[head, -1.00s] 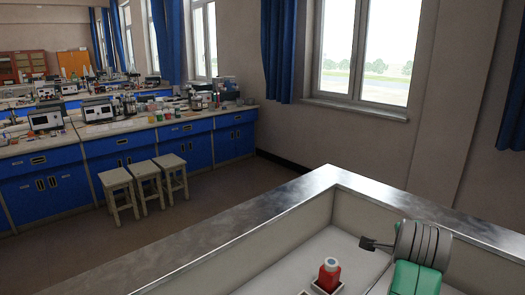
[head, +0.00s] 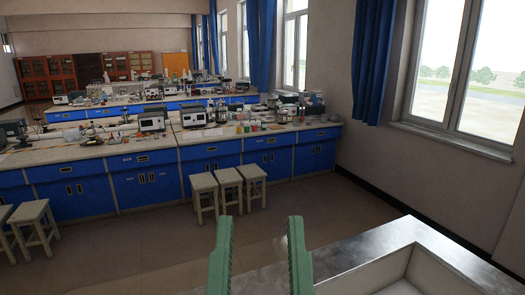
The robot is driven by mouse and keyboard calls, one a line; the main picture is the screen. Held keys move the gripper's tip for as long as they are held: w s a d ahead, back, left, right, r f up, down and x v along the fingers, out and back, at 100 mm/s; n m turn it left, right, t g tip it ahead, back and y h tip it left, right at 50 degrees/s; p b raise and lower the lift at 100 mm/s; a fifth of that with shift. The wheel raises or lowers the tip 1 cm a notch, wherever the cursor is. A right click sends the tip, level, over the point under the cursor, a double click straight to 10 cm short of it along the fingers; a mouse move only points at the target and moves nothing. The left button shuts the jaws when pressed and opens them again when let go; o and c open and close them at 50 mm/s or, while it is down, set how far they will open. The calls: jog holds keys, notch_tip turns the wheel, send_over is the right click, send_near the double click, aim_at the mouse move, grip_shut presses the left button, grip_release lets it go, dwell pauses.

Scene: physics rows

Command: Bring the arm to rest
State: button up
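Two green upright fingers rise from the bottom edge of the head view, and I take them for my gripper (head: 260,222). They stand apart, with only floor showing between them, so the gripper is open and empty. The rest of my arm is below the frame and hidden.
A metal-rimmed bench or tray (head: 360,265) with a pale recessed inside lies at the lower right, right of the fingers. Blue lab benches (head: 145,185) with instruments stand beyond, with several wooden stools (head: 228,188) before them. Open floor (head: 160,250) lies at left.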

notch_tip(320, 180, up, 24)
jog(key=p, duration=2)
jog(key=shift+a+r, duration=0.1)
